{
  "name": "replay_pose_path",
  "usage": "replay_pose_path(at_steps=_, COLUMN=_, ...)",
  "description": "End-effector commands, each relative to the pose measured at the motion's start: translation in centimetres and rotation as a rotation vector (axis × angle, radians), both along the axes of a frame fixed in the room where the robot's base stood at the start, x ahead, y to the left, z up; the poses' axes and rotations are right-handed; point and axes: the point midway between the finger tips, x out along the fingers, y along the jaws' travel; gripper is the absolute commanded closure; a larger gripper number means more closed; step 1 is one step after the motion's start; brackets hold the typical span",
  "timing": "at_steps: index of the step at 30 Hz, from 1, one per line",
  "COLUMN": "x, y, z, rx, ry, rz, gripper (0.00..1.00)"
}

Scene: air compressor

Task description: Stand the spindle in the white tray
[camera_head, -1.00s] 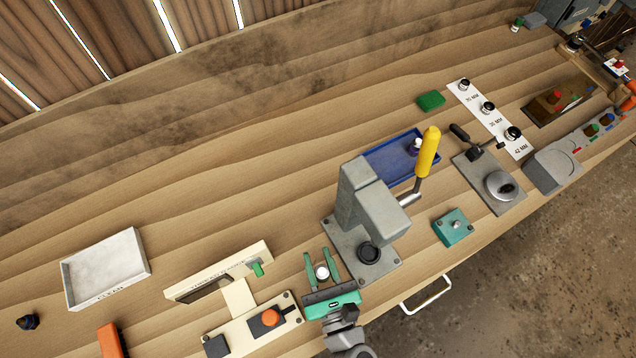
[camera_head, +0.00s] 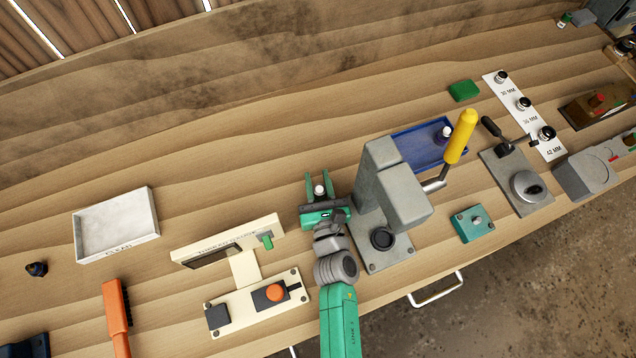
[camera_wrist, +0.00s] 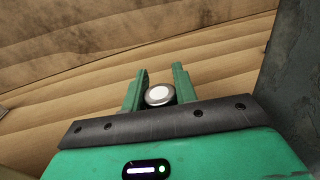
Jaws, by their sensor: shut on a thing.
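The spindle (camera_head: 319,190) shows as a small, round, pale-topped piece between the fingers of my gripper (camera_head: 319,182). In the wrist view its pale disc top with a darker rim (camera_wrist: 159,94) sits between the two green fingers of my gripper (camera_wrist: 160,83). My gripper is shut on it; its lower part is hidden. The white tray (camera_head: 118,246), a shallow rectangular box marked "CLEAN", stands empty on the bench at the left in the head view. My gripper is well to the right of the tray, just left of the grey press.
The grey press (camera_head: 385,190) with a yellow handle stands close on my gripper's right. A cream gauge stand (camera_head: 230,240) lies between my gripper and the tray. An orange-handled brush (camera_head: 115,310) lies in front of the tray. The bench behind is clear.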

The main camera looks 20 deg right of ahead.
Motion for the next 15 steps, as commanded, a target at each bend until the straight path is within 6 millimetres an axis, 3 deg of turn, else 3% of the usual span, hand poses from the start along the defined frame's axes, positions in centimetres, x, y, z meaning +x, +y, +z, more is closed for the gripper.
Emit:
replay_pose_path(at_steps=11, x=0.03, y=0.0, z=-0.39, rx=-0.001, ry=-0.002, rz=0.0, gripper=1.0)
replay_pose_path(at_steps=12, x=0.01, y=0.0, z=-0.43, rx=0.0, ry=-0.002, rz=0.0, gripper=0.7)
replay_pose_path(at_steps=15, x=0.01, y=-0.01, z=-0.31, rx=0.0, ry=-0.001, rz=0.0, gripper=0.5)
